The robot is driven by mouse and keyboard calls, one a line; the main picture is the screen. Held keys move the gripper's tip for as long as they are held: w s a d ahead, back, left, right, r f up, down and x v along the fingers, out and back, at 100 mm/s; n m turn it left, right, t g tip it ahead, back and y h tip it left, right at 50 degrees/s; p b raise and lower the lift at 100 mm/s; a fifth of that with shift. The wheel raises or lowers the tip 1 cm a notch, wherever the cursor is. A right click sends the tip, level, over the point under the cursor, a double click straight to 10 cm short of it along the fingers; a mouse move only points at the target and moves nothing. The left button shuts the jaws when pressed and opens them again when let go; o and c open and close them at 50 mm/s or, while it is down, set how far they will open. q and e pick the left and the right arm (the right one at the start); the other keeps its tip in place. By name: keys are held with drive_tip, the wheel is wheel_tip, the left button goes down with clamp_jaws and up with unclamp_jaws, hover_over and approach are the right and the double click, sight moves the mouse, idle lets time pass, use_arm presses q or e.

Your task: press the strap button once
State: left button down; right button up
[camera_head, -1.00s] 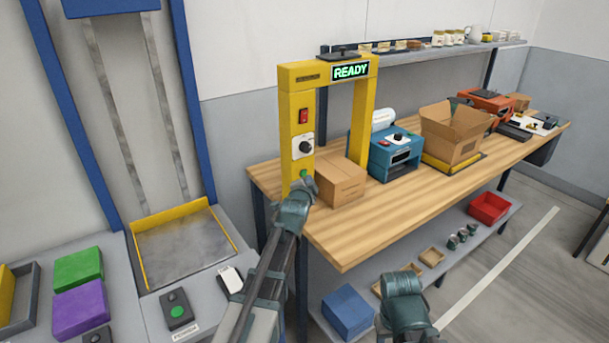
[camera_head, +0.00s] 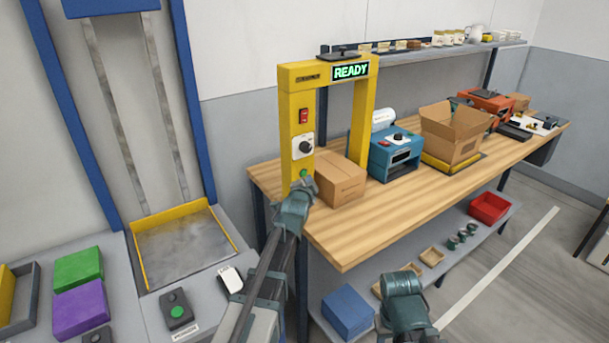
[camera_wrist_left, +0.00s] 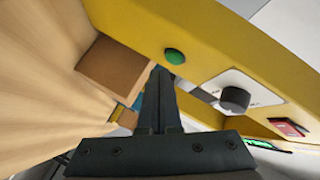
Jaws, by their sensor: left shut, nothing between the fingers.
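The strap button is a small round green button (camera_head: 304,173) low on the front post of the yellow strapping arch (camera_head: 297,115). In the left wrist view the green button (camera_wrist_left: 174,56) sits on the yellow post, just beyond my fingertips. My left gripper (camera_wrist_left: 161,72) is shut and empty, its tips close to the button; I cannot tell whether they touch it. In the head view my left wrist (camera_head: 295,205) is just below the button. The arch display (camera_head: 350,71) reads READY in green. My right gripper's fingers are not visible.
Above the button are a black dial (camera_head: 305,146) and a red switch (camera_head: 303,116). A closed carton (camera_head: 341,181) stands beside the post on the wooden bench (camera_head: 355,232). A blue machine (camera_head: 394,155) and an open carton (camera_head: 455,135) stand further right. Bare bench lies in front.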

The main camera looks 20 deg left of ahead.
use_arm(q)
drive_tip(key=shift+a, duration=0.1)
idle(0.6)
drive_tip(key=shift+w+a, duration=0.25)
drive_tip(key=shift+w, duration=0.05)
drive_tip(key=shift+w+a, duration=0.2)
drive_tip(key=shift+a, duration=0.1)
idle(0.7)
drive_tip(key=shift+d, duration=0.1)
drive_tip(key=shift+s+d, duration=0.5)
drive_tip(key=shift+d, duration=0.05)
drive_tip(key=shift+s+d, duration=0.8)
drive_tip(key=shift+d, duration=0.2)
drive_tip(key=shift+s+d, duration=0.75)
drive_tip(key=shift+d, duration=0.2)
